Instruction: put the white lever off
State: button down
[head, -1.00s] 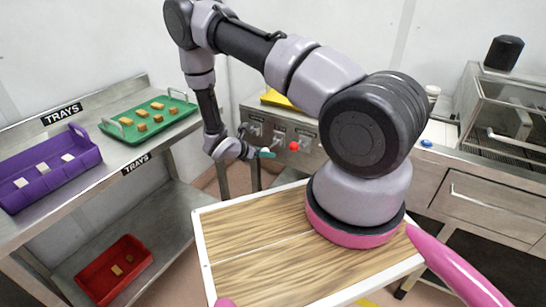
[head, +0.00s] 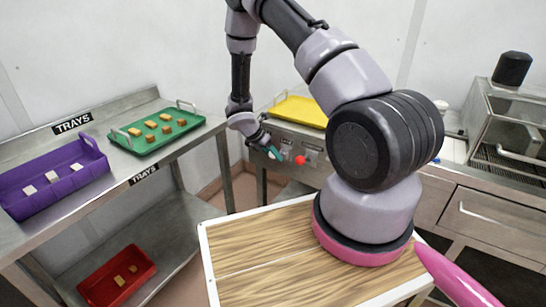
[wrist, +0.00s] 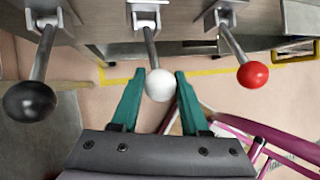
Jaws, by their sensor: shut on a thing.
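The white lever has a metal rod and a round white knob (wrist: 159,84). In the wrist view it hangs from the middle bracket of the steel panel, between a black-knobbed lever (wrist: 29,101) on the left and a red-knobbed lever (wrist: 252,75) on the right. My gripper (wrist: 159,76) has its teal fingers on both sides of the white knob and is shut on it. In the head view my gripper (head: 272,153) points down and right at the panel, left of the red knob (head: 300,160). There I cannot make out the white knob clearly.
A yellow tray (head: 302,113) lies on the counter above the levers. A green tray (head: 160,128) and a purple tray (head: 50,187) stand on the left rack, and a red tray (head: 117,277) is lower down. A wooden-topped table (head: 260,250) fills the near middle.

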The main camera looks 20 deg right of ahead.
jog(key=shift+w, duration=0.1)
jog(key=shift+c, duration=2.2)
grip_release()
jog(key=v, duration=1.1)
